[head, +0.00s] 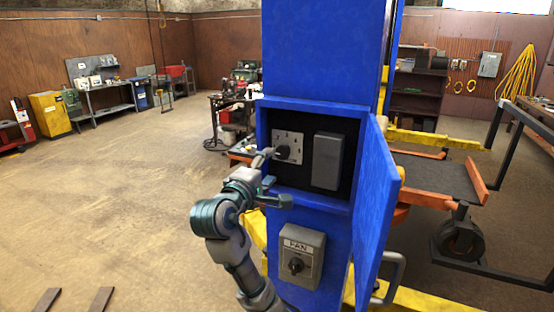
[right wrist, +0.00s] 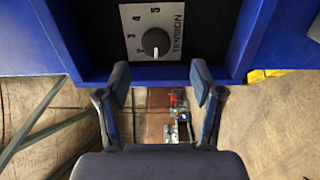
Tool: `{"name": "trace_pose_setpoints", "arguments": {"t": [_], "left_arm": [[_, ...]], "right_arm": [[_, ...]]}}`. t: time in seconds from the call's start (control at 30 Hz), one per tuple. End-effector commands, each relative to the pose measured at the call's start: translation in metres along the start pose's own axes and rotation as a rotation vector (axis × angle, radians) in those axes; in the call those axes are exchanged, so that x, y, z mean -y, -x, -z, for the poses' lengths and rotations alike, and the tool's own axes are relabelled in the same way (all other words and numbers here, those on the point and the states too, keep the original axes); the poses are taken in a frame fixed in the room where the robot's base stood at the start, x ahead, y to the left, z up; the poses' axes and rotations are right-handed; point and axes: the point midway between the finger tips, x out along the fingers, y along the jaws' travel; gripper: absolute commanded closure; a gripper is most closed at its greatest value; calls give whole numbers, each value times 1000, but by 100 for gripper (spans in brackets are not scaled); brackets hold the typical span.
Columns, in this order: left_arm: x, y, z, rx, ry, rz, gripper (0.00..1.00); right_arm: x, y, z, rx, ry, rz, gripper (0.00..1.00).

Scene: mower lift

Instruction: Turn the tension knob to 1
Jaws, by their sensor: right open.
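The tension knob (right wrist: 155,42) is a round dark knob on a grey plate (right wrist: 172,15) with numbers down its left side and the word TENSION at the right. A pale mark shows on the knob's lower part; I cannot read exactly which number it faces. In the head view the knob (head: 283,152) sits inside the open blue box (head: 300,102). My right gripper (head: 274,178) is just in front of the box opening. Its fingers (right wrist: 160,76) are spread and empty, short of the knob and apart from it. My left gripper is not in view.
A dark grey block (head: 328,161) sits right of the knob plate inside the box. The blue door (head: 377,215) stands open to the right. A FAN switch box (head: 300,257) is on the column below. Open floor (head: 120,190) lies to the left.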

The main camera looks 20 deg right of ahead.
Motion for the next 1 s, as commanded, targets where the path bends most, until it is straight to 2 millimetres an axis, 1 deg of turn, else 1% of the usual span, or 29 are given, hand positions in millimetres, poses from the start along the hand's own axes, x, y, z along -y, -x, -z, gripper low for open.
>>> {"name": "trace_pose_setpoints", "arguments": {"t": [0.03, 0.1, 0.23, 0.4, 0.77, 0.87, 0.97, 1.0], "left_arm": [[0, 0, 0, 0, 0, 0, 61], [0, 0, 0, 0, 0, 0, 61], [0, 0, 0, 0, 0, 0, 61], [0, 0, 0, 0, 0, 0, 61], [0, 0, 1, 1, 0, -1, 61], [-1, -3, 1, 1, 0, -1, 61], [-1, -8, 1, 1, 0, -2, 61], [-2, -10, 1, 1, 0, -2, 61]], "right_arm": [[0, 10, 2, -4, 0, 1, 34], [0, 20, 2, -3, 0, 0, 34], [1, 33, 3, -3, 1, 1, 34], [1, 36, 2, -1, 2, 1, 34], [3, 33, 2, -2, 3, 4, 34], [21, 25, 14, -15, 23, 15, 34], [64, 6, 41, -52, 61, 39, 34], [88, -4, 54, -73, 79, 55, 34]]}}
